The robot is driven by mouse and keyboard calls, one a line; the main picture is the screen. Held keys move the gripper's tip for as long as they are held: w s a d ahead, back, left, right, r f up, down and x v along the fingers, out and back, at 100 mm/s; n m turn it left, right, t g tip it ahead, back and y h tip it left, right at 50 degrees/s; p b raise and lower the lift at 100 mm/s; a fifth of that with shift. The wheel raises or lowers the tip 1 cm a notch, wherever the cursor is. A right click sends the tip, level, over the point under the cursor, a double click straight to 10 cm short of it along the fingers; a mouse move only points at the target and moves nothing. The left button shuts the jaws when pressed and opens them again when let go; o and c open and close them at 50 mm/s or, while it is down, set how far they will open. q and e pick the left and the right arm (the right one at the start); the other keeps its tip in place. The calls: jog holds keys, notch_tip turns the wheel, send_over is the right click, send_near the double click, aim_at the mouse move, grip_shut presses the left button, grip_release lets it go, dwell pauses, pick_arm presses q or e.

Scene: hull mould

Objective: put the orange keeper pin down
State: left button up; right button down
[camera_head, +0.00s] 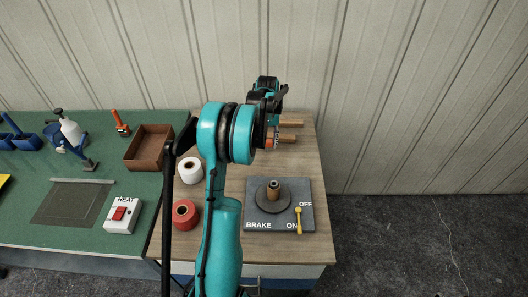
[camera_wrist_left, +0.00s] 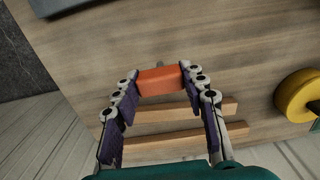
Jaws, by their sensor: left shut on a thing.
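The orange keeper pin (camera_wrist_left: 160,81) sits between the fingertips of my left gripper (camera_wrist_left: 158,84) in the left wrist view. A short grey end shows beside its orange part. The gripper is shut on it. In the head view my left gripper (camera_head: 271,128) is over the back of the wooden bench, and a bit of the orange pin (camera_head: 270,142) shows below it. Two wooden bars (camera_head: 290,123) lie beside and beneath the gripper. I cannot tell whether the pin touches the bench. My right gripper is not in view.
A grey brake board (camera_head: 257,222) with a spindle (camera_head: 273,190) and yellow lever (camera_head: 298,220) lies in front. White (camera_head: 190,169) and red (camera_head: 185,213) rolls stand left of it. A yellow round thing (camera_wrist_left: 300,96) is near the gripper. The bench (camera_head: 310,160) is bare behind the board.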

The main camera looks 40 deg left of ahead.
pick_arm(q)
jog(key=shift+s+a+f, duration=0.1)
jog(key=shift+a+f, duration=0.3)
jog(key=shift+a, duration=0.05)
notch_tip(320, 180, down, 4)
jog(key=shift+r+b, duration=0.25)
jog(key=shift+b, duration=0.5)
jog(key=shift+f, duration=0.15)
jog(key=shift+f, duration=0.2)
jog(key=o, duration=1)
jog(key=shift+o, duration=0.2)
jog(key=shift+r, duration=0.15)
